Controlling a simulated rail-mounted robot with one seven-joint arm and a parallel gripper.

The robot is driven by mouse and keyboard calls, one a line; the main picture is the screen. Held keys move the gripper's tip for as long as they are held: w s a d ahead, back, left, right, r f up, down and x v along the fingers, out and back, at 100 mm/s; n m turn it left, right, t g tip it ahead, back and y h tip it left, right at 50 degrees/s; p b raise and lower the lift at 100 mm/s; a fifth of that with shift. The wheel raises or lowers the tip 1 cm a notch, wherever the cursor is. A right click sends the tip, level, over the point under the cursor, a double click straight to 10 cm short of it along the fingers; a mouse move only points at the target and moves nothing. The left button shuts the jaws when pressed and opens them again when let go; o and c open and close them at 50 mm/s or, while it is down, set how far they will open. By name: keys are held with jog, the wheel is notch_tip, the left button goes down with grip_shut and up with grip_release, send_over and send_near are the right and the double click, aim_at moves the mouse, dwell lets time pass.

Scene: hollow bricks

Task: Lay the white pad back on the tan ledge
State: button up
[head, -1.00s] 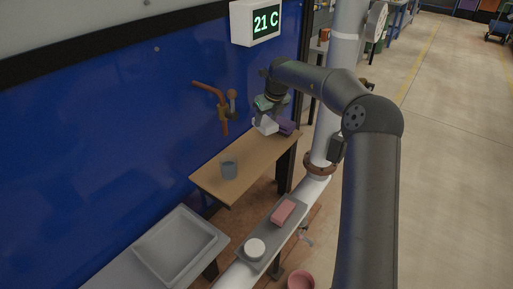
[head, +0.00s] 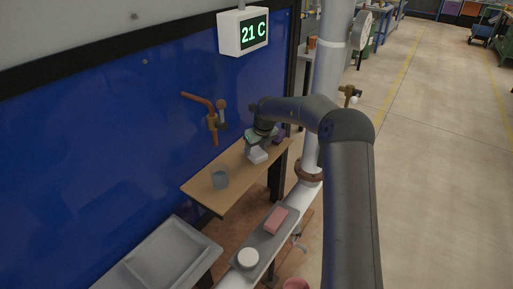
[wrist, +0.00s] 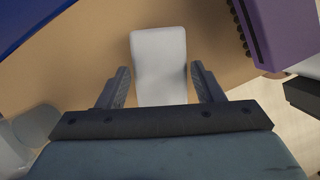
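The white pad (head: 258,156) is at the far part of the tan ledge (head: 207,192), and it looks to be lying on it. In the wrist view the pad (wrist: 160,58) is pale and oblong over the tan surface (wrist: 90,55). My gripper (wrist: 160,85) is open, one finger on each side of the pad's near end. A narrow gap shows between each finger and the pad. In the head view my gripper (head: 259,141) is just above and behind the pad, hiding part of it.
A purple block (wrist: 278,30) is right of the pad. A blue wall with a copper pipe and valve (head: 213,120) runs along the left. A grey shelf with a pink block (head: 276,220) and white disc (head: 248,258) is in front.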

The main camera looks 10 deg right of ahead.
jog(key=shift+o, duration=0.8)
jog(key=v, duration=1.2)
jog(key=shift+b, duration=0.45)
